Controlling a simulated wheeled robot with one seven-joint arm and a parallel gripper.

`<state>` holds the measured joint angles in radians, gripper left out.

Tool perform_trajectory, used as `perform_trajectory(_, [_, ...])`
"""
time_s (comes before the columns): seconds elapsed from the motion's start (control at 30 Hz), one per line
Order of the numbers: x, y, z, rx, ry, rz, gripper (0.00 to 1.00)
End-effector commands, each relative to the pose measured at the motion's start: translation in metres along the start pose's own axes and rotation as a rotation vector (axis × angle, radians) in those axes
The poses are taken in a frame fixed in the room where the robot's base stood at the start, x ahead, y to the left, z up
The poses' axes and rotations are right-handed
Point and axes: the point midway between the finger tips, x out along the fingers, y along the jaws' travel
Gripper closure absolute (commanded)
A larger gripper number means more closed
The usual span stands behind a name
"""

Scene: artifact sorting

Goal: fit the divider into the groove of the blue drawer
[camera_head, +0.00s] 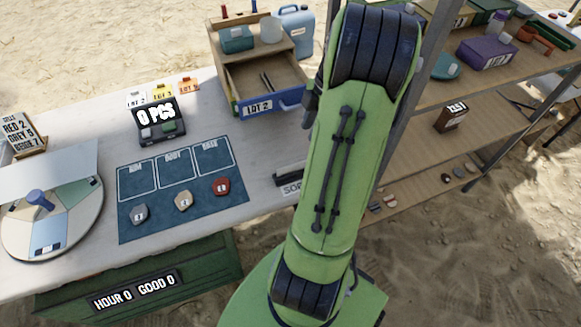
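The blue drawer (288,101) is pulled open from a wooden cabinet on the table and its blue front carries a "LOT 2" label. Two thin dark marks or strips show on the drawer's floor; I cannot tell whether they are the groove. I cannot pick out the divider for certain. My green arm stands in front of the scene, just right of the drawer, and hides what is behind it. A small grey part (309,98) shows at the arm's left edge beside the drawer and may belong to my gripper. The fingertips are hidden.
A teal box (236,39) and a pale jar (271,30) stand on the cabinet. A dark blue mat (180,211) with several coloured pieces, a counter box (161,122) and a round sorting wheel (20,230) occupy the table. Shelves (490,110) stand at right.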

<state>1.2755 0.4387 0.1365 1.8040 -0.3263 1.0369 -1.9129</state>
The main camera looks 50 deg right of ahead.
Motion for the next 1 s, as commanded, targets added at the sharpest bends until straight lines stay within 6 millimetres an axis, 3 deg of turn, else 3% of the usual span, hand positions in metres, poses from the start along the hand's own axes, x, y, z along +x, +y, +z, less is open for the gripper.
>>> perform_trajectory(0.03, [0.019, -0.001, 0.0, -0.002, 0.004, -0.004, 0.66])
perform_trajectory(0.2, [0.059, -0.001, 0.001, 0.0, 0.002, -0.003, 0.66])
perform_trajectory(0.37, [0.076, -0.001, 0.0, 0.0, 0.0, 0.0, 0.66])
perform_trajectory(0.6, [0.119, -0.003, 0.001, 0.001, 0.001, -0.002, 0.66])
perform_trajectory(0.87, [0.123, -0.003, 0.0, 0.001, -0.002, 0.0, 0.66])
perform_trajectory(1.0, [0.123, -0.003, 0.0, 0.001, -0.002, 0.0, 0.84])
